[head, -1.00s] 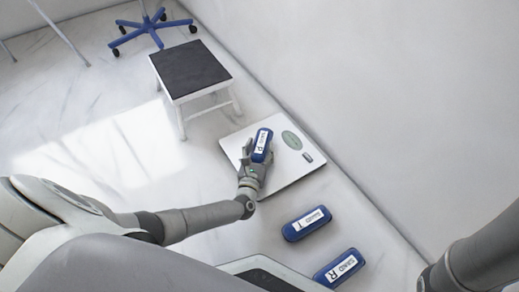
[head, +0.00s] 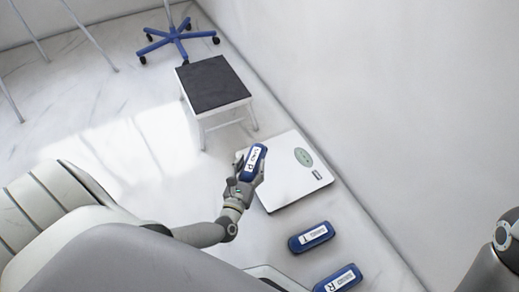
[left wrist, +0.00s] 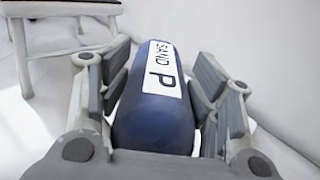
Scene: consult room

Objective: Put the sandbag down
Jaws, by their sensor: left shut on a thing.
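In the left wrist view, the sandbag (left wrist: 155,125) lies lengthwise between the two grey finger pads of my left gripper (left wrist: 160,88), label facing up. Its near end is close to the palm. My right arm shows at the right edge of the head view, but its gripper is out of sight.
Two more blue sandbags, one labelled T (head: 311,237) and one labelled R (head: 338,279), lie on the floor nearer me. A step stool with a dark top (head: 214,84) stands beyond the scale. A blue wheeled base (head: 178,42) is behind it. A wall runs along the right.

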